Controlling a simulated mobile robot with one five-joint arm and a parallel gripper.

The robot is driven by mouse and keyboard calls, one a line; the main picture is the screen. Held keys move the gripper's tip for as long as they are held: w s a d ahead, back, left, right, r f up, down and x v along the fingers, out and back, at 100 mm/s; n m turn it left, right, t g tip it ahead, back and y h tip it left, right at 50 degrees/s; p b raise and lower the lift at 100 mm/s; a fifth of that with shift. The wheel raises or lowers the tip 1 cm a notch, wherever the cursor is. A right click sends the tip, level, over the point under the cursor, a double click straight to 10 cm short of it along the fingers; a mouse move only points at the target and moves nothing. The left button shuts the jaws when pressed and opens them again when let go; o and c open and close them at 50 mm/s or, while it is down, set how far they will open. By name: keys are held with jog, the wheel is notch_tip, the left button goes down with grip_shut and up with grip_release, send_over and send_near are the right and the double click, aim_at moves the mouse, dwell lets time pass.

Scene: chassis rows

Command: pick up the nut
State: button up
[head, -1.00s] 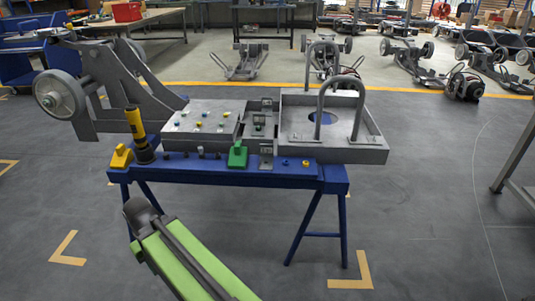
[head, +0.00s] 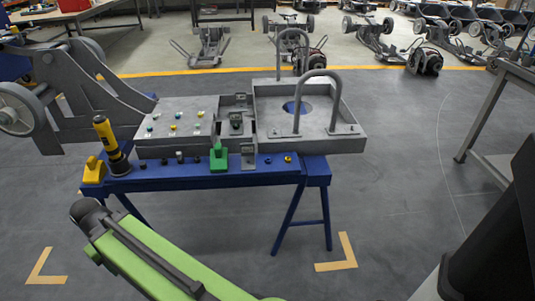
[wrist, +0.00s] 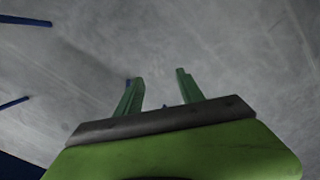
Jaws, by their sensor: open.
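Small pieces stand along the front beam of the blue bench (head: 225,179): several dark ones on the left, then a blue piece (head: 267,160) and a yellow piece (head: 288,159) on the right. They are too small for me to tell which is the nut. My gripper (wrist: 160,80) shows in the wrist view with two green fingers apart and nothing between them, over grey floor. In the head view my green arm reaches in front of the bench, and the gripper's fingers cannot be made out there.
A yellow and black tool (head: 112,147), a yellow block (head: 94,171) and a green block (head: 219,157) are on the bench. Behind them are a plate with coloured studs (head: 175,128) and a grey tray with hoops (head: 345,146).

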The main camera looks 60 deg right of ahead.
notch_tip(320, 180, up, 23)
jog(key=w+p, duration=0.2)
jog(key=p, duration=1.8)
jog(key=d+r+m+p, duration=0.4)
jog(key=d+r+p, duration=0.5)
jog(key=d+r, duration=0.15)
jog(key=m, duration=1.9)
send_over(268, 163)
jog(key=f+b, duration=0.8)
jog(key=f, duration=0.1)
jog(key=f+b, duration=0.4)
jog(key=shift+d+f+b, duration=0.25)
jog(key=shift+d+b, duration=0.15)
jog(key=f+b, duration=0.5)
jog(key=shift+w+f, duration=0.1)
jog(key=shift+w, duration=0.2)
jog(key=shift+r, duration=0.2)
